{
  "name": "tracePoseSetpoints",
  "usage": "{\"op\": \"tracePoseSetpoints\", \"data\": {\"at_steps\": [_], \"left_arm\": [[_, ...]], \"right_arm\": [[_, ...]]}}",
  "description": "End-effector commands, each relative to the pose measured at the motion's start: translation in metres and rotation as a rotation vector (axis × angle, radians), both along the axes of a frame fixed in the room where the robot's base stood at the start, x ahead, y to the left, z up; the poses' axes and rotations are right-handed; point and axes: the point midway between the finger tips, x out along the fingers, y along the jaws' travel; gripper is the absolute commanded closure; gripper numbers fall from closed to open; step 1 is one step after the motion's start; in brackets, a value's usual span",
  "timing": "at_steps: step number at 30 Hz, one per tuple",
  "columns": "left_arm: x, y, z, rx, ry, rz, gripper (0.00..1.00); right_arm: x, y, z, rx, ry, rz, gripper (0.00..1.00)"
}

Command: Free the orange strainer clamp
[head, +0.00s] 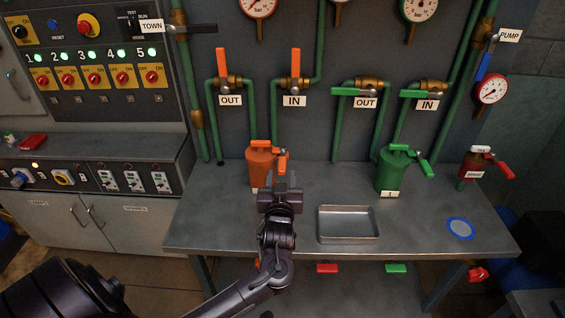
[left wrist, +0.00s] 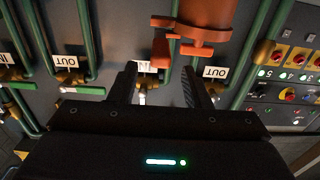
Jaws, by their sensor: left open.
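The orange strainer (head: 260,165) stands upright on the grey bench, left of its middle, with its orange clamp handle (head: 282,162) hanging at its right side. In the left wrist view, which is upside down, the strainer body (left wrist: 208,12) is at the top and the clamp handle (left wrist: 161,50) shows just beyond the fingertips. My left gripper (head: 280,180) is in front of the strainer's right side, hiding part of it. In the left wrist view its fingers (left wrist: 159,70) are spread and nothing shows held between them. My right gripper is not in view.
An empty metal tray (head: 348,238) lies right of my left arm. A green strainer (head: 390,172), a red valve unit (head: 478,166) and a blue ring (head: 460,228) are farther right. Pipes with orange levers (head: 221,62) rise behind. A control cabinet (head: 90,150) stands left.

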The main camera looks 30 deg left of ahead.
Motion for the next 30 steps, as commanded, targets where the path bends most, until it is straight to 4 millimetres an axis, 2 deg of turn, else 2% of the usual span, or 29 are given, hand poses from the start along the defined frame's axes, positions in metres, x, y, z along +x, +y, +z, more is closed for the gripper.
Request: {"op": "tracePoseSetpoints", "data": {"at_steps": [9,15,22,30], "left_arm": [[0.043,0.027,0.002,0.001,0.002,0.000,0.56],[0.053,0.033,0.000,-0.002,0.003,-0.001,0.56],[0.054,0.033,0.000,-0.003,0.004,-0.002,0.56],[0.054,0.033,0.000,-0.003,0.004,-0.002,0.90]], "right_arm": [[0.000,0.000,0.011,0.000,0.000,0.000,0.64],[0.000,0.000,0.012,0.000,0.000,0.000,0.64],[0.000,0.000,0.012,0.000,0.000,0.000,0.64],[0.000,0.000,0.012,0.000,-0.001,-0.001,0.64]]}}
